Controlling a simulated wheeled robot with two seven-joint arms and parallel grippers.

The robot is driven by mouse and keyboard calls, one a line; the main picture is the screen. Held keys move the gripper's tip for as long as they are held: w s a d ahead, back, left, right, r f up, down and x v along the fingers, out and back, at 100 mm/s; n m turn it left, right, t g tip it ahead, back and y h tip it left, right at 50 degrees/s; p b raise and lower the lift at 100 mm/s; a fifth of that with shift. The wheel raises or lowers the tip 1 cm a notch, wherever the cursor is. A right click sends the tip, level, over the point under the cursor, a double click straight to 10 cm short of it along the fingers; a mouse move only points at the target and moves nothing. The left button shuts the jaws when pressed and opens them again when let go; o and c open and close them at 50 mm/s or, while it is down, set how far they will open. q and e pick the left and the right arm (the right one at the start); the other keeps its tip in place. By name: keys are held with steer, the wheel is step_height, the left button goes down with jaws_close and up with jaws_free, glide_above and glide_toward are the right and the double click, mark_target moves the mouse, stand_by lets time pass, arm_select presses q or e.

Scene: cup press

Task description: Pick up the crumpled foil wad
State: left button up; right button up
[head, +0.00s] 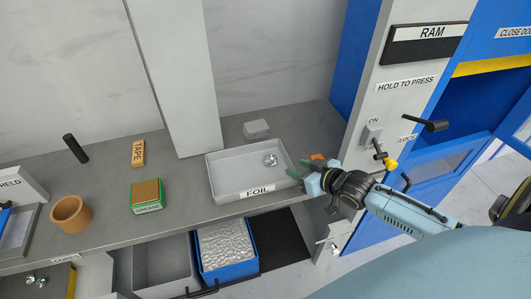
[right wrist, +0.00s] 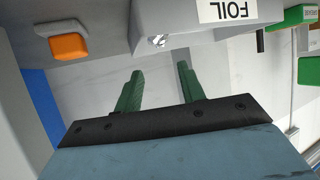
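The crumpled foil wad (head: 270,160) is a small shiny silver ball inside the grey tray labelled FOIL (head: 222,183), near its back right. My right gripper (head: 298,168) is at the tray's right end, to the right of the wad and apart from it. Its green fingers are spread with nothing between them, as the right wrist view (right wrist: 158,88) shows. In that view the wad (right wrist: 158,41) shows partly, just beyond the fingertips, beside the FOIL label. My left gripper is not in view.
A small orange thing (head: 317,157) lies close to my right gripper. A grey block (head: 256,129) sits behind the tray. The ram press post (head: 385,90) with handles stands right. A blue bin (head: 245,266) is below. A grease box (head: 148,208), tape box (head: 138,152) and brown cup (head: 72,226) stand left.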

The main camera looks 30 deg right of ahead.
mark_target(273, 158)
steer(key=shift+w+a+f, duration=0.15)
steer(key=shift+w+f, duration=0.15)
steer(key=shift+w, duration=0.15)
steer(key=b+x, duration=0.1)
steer(key=x, duration=0.3)
steer(key=shift+w+f, duration=0.25)
steer(key=shift+w, duration=0.1)
steer(key=shift+w+a+f+b, duration=0.15)
steer(key=shift+w+b, duration=0.25)
steer(key=shift+w, duration=0.25)
steer(key=b+x, duration=0.1)
steer(key=x, duration=0.3)
steer(key=shift+w, duration=0.2)
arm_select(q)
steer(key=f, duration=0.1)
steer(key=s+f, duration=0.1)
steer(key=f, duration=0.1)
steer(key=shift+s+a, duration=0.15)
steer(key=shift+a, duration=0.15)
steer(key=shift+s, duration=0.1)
arm_select(e)
steer(key=shift+c, duration=0.4)
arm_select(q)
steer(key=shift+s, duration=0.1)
arm_select(e)
steer(key=c, duration=0.6)
